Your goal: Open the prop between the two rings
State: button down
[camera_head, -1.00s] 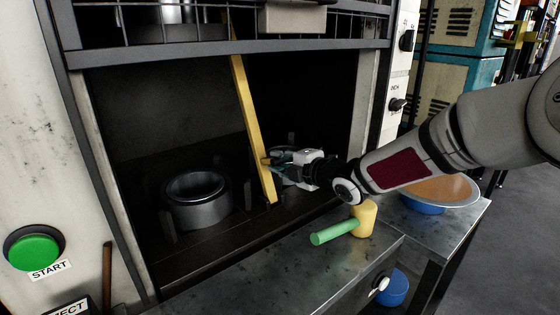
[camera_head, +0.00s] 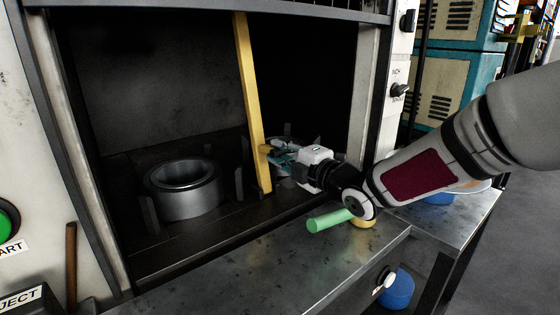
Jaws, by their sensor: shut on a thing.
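The prop is a yellow bar (camera_head: 247,90) standing nearly upright in the dark chamber, its top leaning left and its foot near the chamber floor. One dark metal ring (camera_head: 184,188) sits on the chamber floor left of the bar. A second ring is largely hidden behind my gripper, right of the bar. My gripper (camera_head: 268,151) reaches in from the right, shut on the yellow bar at its lower part.
A green-handled mallet (camera_head: 330,220) lies on the metal ledge (camera_head: 290,265) below my arm, its yellow head partly hidden. The chamber's right post (camera_head: 368,100) stands close beside my arm. A blue bowl (camera_head: 440,198) is partly hidden behind my arm.

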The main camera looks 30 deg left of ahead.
jog(key=d+b, duration=0.1)
jog(key=b, duration=0.2)
jog(key=t+y+b, duration=0.1)
jog(key=b, duration=0.2)
jog(key=shift+s+d+f, duration=0.2)
jog(key=shift+s+d, duration=0.05)
jog(key=shift+d, duration=0.15)
jog(key=shift+r, duration=0.1)
jog(key=c, duration=1.6)
grip_release()
jog(key=shift+o, duration=0.3)
